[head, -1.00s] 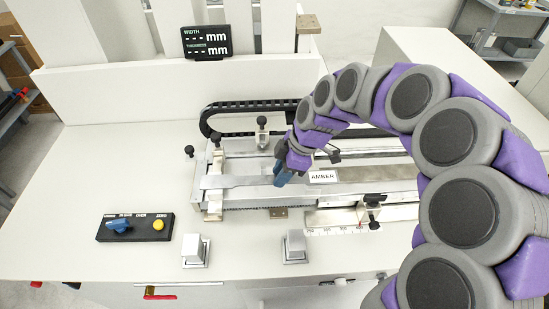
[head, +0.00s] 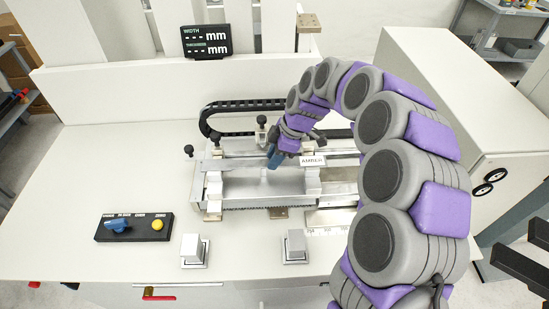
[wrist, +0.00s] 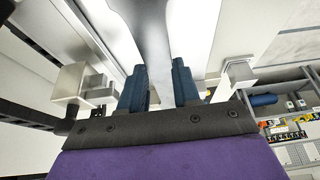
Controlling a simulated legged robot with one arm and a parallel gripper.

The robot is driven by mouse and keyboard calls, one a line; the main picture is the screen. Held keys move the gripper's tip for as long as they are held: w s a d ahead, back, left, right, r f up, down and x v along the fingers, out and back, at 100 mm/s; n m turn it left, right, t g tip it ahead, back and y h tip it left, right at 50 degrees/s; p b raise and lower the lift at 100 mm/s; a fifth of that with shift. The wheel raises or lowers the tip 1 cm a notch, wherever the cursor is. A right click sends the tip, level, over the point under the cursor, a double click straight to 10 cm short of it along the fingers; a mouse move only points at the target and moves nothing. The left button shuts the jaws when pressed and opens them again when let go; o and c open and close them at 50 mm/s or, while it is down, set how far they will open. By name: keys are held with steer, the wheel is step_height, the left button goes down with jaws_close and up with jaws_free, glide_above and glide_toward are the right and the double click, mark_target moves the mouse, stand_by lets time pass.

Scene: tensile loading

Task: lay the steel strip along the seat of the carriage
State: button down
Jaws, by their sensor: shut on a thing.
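The steel strip (head: 228,165) is a flat grey bar in the head view, with a white AMBER tag near its right end. My gripper (head: 273,160) is shut on it near its middle. The strip lies over the rear part of the carriage (head: 265,189), roughly parallel to its length; I cannot tell whether it touches. The carriage's pale trough shows in front of the strip, between upright end blocks. In the wrist view the strip (wrist: 152,32) widens upward from between the blue fingers (wrist: 158,88). My arm hides the area right of the carriage.
A black cable chain (head: 245,105) runs behind the carriage. A control box (head: 134,227) with a blue knob and yellow button sits front left. Two grey blocks (head: 194,249) (head: 295,245) stand in front. A display (head: 206,41) shows dashes. The left bench top is clear.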

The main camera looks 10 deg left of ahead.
steer(key=shift+a+f, duration=0.15)
steer(key=shift+f, duration=0.25)
steer(key=shift+a, duration=0.2)
steer(key=c, duration=1.1)
jaws_free()
steer(key=shift+c, duration=0.2)
steer(key=o, duration=0.3)
steer(key=shift+d, duration=0.2)
steer(key=shift+o, duration=0.2)
steer(key=shift+r, duration=0.1)
steer(key=p+v, duration=0.1)
steer(key=v, duration=1.1)
